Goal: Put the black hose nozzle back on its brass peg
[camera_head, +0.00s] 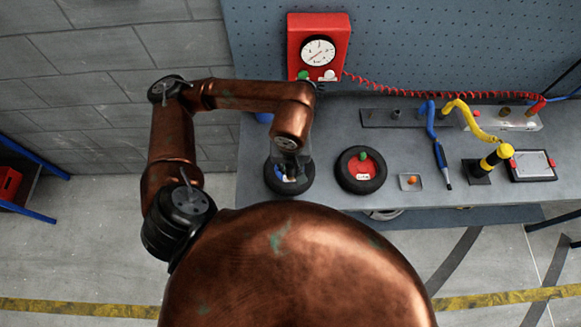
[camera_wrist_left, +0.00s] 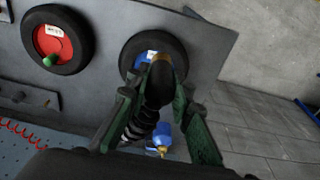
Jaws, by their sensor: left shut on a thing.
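My left gripper (camera_head: 290,172) is over the tyre with the blue hub at the left of the bench. In the left wrist view its fingers (camera_wrist_left: 160,95) are shut on a dark rounded piece (camera_wrist_left: 157,86), which looks like the black hose nozzle. A brownish-gold part shows at its far end, against the blue hub. A black ribbed length (camera_wrist_left: 138,123) shows beside it. I cannot tell whether the piece touches the tyre. Small tan pegs (camera_head: 475,112) stand on a pale block at the back right; I cannot tell which one is the brass peg. My right gripper is out of view.
The blue-hub tyre (camera_wrist_left: 126,58) and a red-hub tyre (camera_head: 343,175) lie on the grey bench. A blue can with a brass top (camera_wrist_left: 163,139) is close to the gripper. A red gauge box (camera_head: 296,40), red coiled hose (camera_head: 400,87) and yellow hose (camera_head: 466,113) are behind and right.

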